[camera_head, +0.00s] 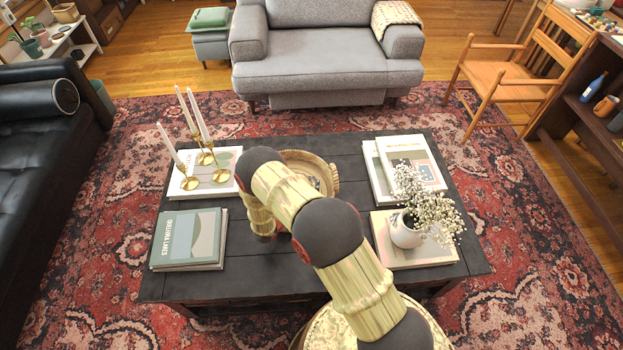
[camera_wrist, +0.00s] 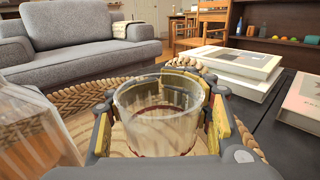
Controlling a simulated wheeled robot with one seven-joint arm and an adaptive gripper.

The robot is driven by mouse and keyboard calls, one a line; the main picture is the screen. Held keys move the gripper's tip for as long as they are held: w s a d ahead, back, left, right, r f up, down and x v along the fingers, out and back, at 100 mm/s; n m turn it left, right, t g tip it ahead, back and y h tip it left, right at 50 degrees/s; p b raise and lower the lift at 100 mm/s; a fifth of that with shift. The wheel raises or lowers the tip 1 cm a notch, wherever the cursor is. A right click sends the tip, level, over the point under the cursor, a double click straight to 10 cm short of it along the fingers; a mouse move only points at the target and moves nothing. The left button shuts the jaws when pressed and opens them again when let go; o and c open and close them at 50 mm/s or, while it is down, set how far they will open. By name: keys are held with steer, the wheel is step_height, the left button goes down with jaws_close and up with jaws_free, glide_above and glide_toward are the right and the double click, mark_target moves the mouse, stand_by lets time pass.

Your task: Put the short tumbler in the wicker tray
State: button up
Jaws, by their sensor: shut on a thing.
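The short tumbler (camera_wrist: 158,128) is a clear, low glass, seen upright in the wrist view. My gripper (camera_wrist: 164,108) is shut on it, with yellow-padded fingers on either side of the glass. The wicker tray (camera_head: 300,154) lies on the dark coffee table, partly hidden behind my arm in the head view. Its braided rim (camera_wrist: 92,98) curves behind the tumbler in the wrist view, and pale wood shows around the glass. I cannot tell whether the tumbler's base touches the tray. The head view hides the tumbler and the gripper's fingers behind my arm.
A clear ribbed glass object (camera_wrist: 32,125) is close on the left in the wrist view. On the coffee table (camera_head: 350,250) are brass candle holders (camera_head: 190,181), a stack of books (camera_head: 187,240), more books (camera_head: 420,172) and a white vase (camera_head: 404,232) with flowers.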

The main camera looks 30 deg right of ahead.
steer(key=o, duration=1.6)
